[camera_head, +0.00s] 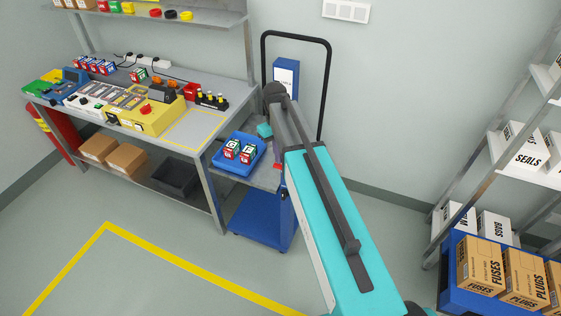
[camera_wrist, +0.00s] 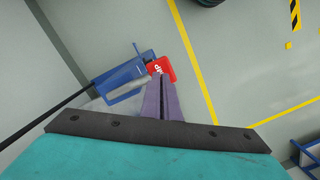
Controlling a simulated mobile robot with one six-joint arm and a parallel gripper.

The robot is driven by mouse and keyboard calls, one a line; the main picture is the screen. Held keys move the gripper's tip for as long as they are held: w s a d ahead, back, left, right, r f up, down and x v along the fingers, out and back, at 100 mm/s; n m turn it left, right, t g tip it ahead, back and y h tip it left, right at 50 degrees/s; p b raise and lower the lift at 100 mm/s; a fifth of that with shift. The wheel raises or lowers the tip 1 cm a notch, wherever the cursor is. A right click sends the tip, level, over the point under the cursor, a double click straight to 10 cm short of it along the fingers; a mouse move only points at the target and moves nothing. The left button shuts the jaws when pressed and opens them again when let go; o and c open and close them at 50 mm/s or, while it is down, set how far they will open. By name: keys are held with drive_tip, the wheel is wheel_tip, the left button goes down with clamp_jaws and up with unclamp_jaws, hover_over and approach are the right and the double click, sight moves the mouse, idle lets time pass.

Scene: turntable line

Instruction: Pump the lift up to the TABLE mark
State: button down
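The lift is a blue cart (camera_head: 256,220) with a black push handle (camera_head: 327,85), standing just right of the workbench. Its grey platform (camera_head: 262,179) carries a blue tray (camera_head: 222,161) with two lettered cubes, and looks lower than the bench top. A blue panel (camera_head: 286,65) with a white label stands by the handle; the label and any TABLE mark are not clearly legible. In the wrist view, a red pad (camera_wrist: 161,66) with white letters lies just beyond my gripper (camera_wrist: 160,80). Its purple fingers are together, with nothing visible between them; contact with the pad is unclear.
The workbench (camera_head: 232,98) holds machines and parts at left. A shelf rack (camera_head: 475,185) with boxes and a blue crate (camera_head: 452,297) stand at right. A yellow line (camera_head: 190,265) marks the open floor in front. My arm covers part of the lift.

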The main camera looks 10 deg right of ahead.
drive_tip(key=shift+f+b, duration=0.35)
drive_tip(key=shift+f, duration=0.7)
drive_tip(key=shift+w, duration=0.1)
drive_tip(key=w, duration=0.1)
drive_tip(key=w+a+r, duration=0.1)
drive_tip(key=shift+w+p, duration=0.35)
drive_tip(key=shift+w, duration=0.05)
drive_tip(key=shift+r, duration=0.1)
wheel_tip(320, 180, up, 14)
drive_tip(key=w+p, duration=0.1)
drive_tip(key=shift+a, duration=0.25)
drive_tip(key=shift+f, duration=0.25)
idle(0.5)
